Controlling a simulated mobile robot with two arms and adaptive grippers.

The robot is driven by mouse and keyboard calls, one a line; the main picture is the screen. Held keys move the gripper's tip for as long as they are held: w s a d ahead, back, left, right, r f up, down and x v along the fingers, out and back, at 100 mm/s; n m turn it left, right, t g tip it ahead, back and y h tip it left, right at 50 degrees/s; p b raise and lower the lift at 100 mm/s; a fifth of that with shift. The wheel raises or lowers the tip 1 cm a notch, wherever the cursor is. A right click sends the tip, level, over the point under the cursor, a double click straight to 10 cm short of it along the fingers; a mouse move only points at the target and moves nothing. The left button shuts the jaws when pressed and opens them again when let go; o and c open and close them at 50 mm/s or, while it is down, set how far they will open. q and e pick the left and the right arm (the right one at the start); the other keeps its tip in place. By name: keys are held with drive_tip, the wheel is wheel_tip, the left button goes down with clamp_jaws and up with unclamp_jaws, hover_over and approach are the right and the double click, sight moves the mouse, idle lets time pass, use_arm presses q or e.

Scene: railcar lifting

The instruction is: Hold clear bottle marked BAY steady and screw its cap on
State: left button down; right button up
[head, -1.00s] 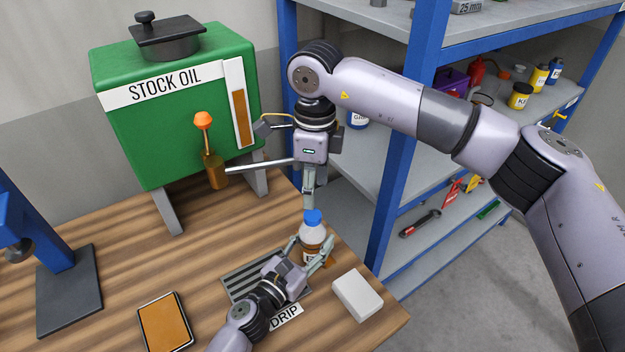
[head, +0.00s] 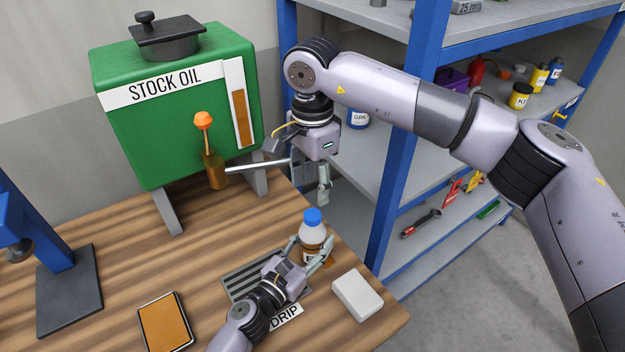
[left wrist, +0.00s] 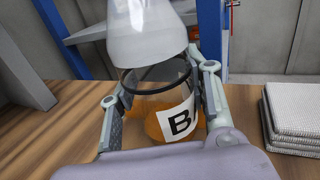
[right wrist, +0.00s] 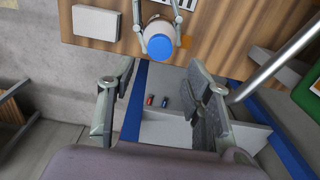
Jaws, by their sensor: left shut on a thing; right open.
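The clear bottle (head: 313,237) stands upright on the bench by the drip tray, with amber liquid low inside. Its label shows a "B" in the left wrist view (left wrist: 180,122); the rest is hidden. The blue cap (head: 313,216) sits on top of the bottle's white upper part; I cannot tell how tight it is. My left gripper (head: 308,257) is shut around the bottle's body. My right gripper (head: 324,190) is open and empty, above and behind the bottle, apart from the cap. In the right wrist view the cap (right wrist: 161,46) lies beyond its open fingers.
A slotted drip tray (head: 240,284) lies beside the bottle, and a white block (head: 358,295) stands to its right. Blue shelving (head: 400,150) stands behind.

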sight(313, 214)
drive_tip(key=shift+f, duration=4)
drive_tip(key=shift+c, duration=0.2)
clamp_jaws()
drive_tip(key=m, duration=0.5)
drive_tip(key=shift+m, duration=0.3)
drive_tip(key=m, duration=0.6)
drive_tip(key=shift+m, duration=0.3)
drive_tip(key=shift+o, duration=0.9)
unclamp_jaws()
wheel_tip(313, 214, up, 12)
